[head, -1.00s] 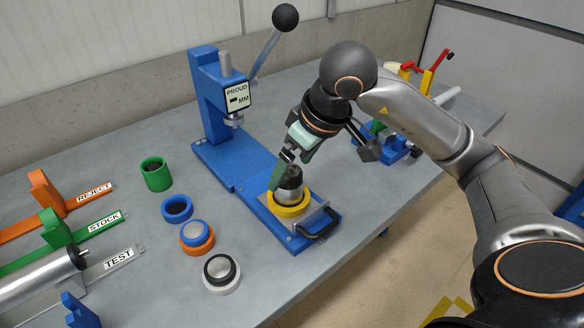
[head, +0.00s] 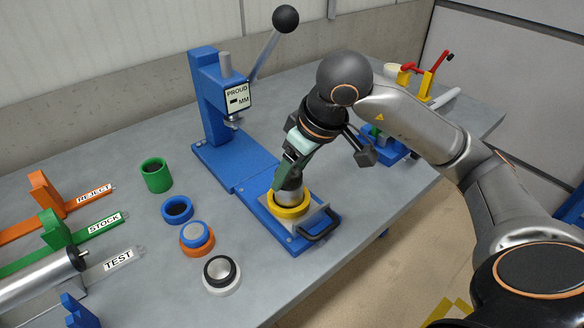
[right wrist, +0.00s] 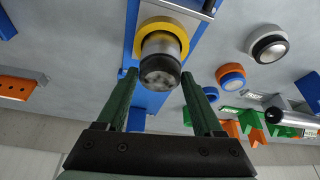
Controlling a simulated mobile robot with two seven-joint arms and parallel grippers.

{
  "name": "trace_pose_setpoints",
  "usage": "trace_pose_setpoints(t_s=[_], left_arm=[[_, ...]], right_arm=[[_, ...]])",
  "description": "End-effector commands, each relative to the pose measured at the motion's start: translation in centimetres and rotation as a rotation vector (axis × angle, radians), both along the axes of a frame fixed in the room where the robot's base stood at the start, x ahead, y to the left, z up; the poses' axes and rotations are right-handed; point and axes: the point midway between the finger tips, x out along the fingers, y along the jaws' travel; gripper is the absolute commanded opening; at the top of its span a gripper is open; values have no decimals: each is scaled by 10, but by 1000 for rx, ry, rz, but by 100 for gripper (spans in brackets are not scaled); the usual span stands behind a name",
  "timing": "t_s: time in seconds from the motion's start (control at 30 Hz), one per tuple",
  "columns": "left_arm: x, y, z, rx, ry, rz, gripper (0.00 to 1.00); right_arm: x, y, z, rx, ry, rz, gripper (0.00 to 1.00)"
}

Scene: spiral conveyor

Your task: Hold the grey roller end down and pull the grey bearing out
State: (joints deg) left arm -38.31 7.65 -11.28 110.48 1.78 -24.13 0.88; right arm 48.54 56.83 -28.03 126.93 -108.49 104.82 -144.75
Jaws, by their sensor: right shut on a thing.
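A silver-grey cylinder, which I take as the grey roller end (head: 289,197), stands upright in a yellow ring (head: 303,206) on the blue press base. In the right wrist view the roller end (right wrist: 160,50) has a dark band and a mottled grey face at its free end. My right gripper (head: 290,170) comes down from above, its green fingers on either side of this dark top. It is shut on it. I cannot make out the grey bearing as a separate part; the fingers hide the top in the head view. My left gripper is not in view.
A blue press (head: 210,105) with a long black-knobbed lever stands behind. Loose rings and caps lie left of the base, including a green ring (head: 156,174) and a white ring (head: 222,284). REJECT, STOCK and TEST racks are at far left. A black handle (head: 318,227) is at the base's front.

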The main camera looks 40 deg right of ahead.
Motion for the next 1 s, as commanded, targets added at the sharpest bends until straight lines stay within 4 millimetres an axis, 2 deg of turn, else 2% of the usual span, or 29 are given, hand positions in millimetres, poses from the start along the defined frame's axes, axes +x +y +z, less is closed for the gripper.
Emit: trace_pose_setpoints(t_s=[0.03, 0.2, 0.27, 0.3, 0.57, 0.87, 1.0], left_arm=[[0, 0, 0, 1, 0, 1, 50], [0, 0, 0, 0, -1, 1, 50], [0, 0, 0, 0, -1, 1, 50], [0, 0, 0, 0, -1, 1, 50], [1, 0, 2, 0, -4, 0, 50], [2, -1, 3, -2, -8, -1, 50], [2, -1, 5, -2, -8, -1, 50]], right_arm=[[0, 0, 0, 0, -1, 0, 30], [0, 0, 0, 0, 0, 0, 11], [0, 0, 0, 0, 0, 0, 8], [0, 0, 0, 0, 1, 0, 68], [0, 0, 0, 0, 1, 0, 97], [0, 0, 2, 0, -1, 0, 98], [-5, -2, 16, 0, -6, -2, 98]])
